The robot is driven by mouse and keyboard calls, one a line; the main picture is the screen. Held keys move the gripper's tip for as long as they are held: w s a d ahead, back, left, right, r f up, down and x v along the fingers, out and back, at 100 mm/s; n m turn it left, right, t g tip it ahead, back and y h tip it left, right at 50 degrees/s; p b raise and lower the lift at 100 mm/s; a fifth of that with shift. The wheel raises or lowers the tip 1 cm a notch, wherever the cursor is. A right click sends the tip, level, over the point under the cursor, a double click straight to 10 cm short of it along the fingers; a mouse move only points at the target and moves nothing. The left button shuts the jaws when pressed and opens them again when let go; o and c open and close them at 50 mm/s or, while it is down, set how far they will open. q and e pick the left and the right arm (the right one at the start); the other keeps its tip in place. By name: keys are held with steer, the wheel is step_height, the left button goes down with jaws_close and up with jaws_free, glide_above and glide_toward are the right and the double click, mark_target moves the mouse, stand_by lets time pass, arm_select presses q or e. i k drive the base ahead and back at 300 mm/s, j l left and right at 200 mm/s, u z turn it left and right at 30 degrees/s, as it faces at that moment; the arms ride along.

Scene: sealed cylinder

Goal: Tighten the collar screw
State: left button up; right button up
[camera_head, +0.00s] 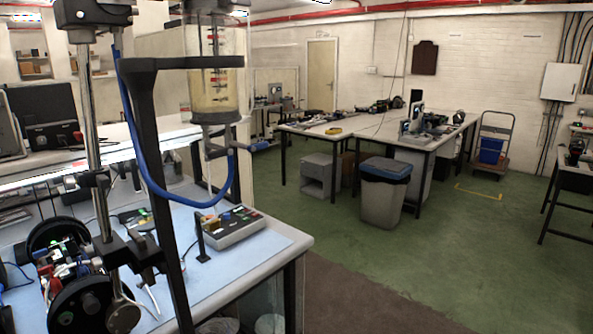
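A sealed clear cylinder (217,95) with yellowish fluid and red markings hangs upright at upper middle-left, held by a black bracket frame (143,120). A chrome rod (94,125) stands left of it. A small black collar-like clamp (93,180) sits on the rod, and a larger black clamp (135,253) is lower down. I cannot make out which part is the collar screw or how tight it is. A blue tube (133,135) loops down and back up below the cylinder. Neither of my grippers shows in the head view.
A grey control box (234,226) lies on the blue-topped bench (270,250). Wheeled machinery (77,275) crowds the lower left. Beyond are a second table (390,135), a bin (384,195) and a cart (492,145). Green floor (460,260) at right is mostly clear.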

mark_target(69, 183)
steer(key=k+u, duration=0.15)
steer(key=u, duration=1)
